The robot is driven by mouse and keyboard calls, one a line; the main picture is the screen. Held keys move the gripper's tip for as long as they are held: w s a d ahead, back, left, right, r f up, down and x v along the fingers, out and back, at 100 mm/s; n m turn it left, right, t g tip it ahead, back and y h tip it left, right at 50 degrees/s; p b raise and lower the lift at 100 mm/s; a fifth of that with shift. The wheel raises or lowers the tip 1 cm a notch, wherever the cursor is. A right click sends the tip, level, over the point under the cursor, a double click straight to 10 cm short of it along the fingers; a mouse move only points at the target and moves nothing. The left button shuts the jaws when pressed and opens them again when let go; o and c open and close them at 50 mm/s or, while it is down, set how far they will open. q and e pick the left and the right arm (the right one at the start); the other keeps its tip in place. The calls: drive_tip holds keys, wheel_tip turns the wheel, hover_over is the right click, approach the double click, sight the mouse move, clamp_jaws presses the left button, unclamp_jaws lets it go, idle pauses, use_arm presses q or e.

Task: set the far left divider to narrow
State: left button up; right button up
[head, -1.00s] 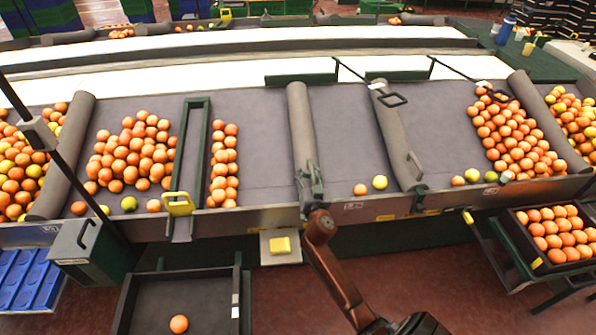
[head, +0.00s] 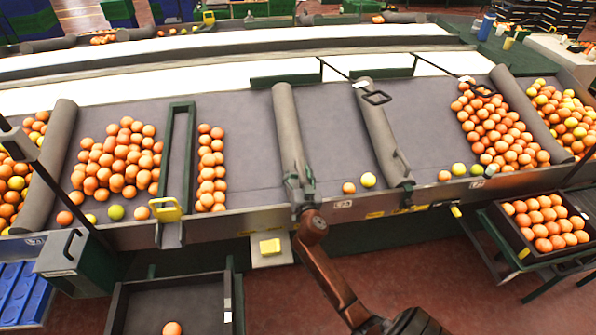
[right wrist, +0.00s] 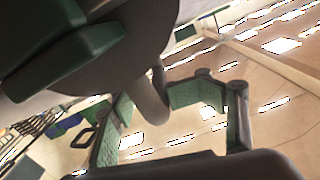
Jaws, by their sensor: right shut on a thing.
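The leftmost padded grey divider (head: 52,160) slopes across the belt at the left, between two orange piles. A second grey divider (head: 290,130) stands near the middle of the belt, and a third (head: 380,130) is right of it. My right gripper (head: 304,188) is at the near end of the second divider, shut on its handle. In the right wrist view the green-padded fingers (right wrist: 165,112) are around a grey curved handle (right wrist: 148,98); the exact contact is partly hidden. My left gripper is not in view.
A green frame (head: 178,150) with a yellow handle (head: 165,209) stands between orange piles (head: 120,155). A fourth padded divider (head: 530,115) is at the right. The belt beside the held divider is mostly clear. A crate of oranges (head: 545,222) stands at the right.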

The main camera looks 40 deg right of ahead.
drive_tip(key=v, duration=1.2)
drive_tip(key=shift+f, duration=0.1)
